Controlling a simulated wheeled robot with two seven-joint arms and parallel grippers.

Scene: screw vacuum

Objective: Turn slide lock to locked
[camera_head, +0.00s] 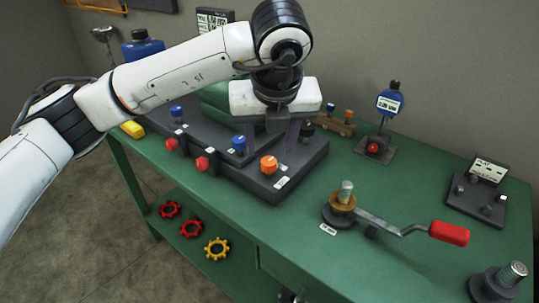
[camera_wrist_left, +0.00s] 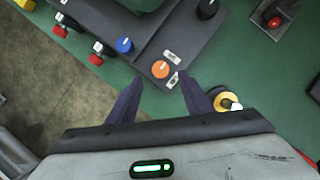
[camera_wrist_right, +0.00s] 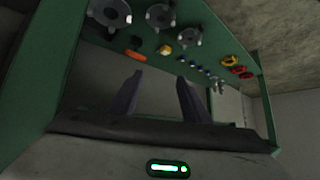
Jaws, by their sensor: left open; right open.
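A dark machine base (camera_head: 228,166) lies on the green bench. It carries an orange knob (camera_head: 268,164) at its front right corner, a blue knob (camera_head: 239,145) and a black knob (camera_head: 307,129). I cannot read which label names the slide lock. My left gripper (camera_head: 272,142) points down over the base, open and empty, close to the orange knob. In the left wrist view the orange knob (camera_wrist_left: 160,69) lies just beyond and between the fingertips, with white labels beside it. My right gripper (camera_wrist_right: 160,76) is open and empty, below bench level, facing the bench's shelf.
Two red knobs (camera_head: 187,155) stick out from the base's front. To the right are a brass-collared screw with a red-handled crank (camera_head: 449,233), a blue gauge (camera_head: 389,102) and a dark fixture (camera_head: 476,199). Handwheels (camera_head: 217,248) lie on the lower shelf.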

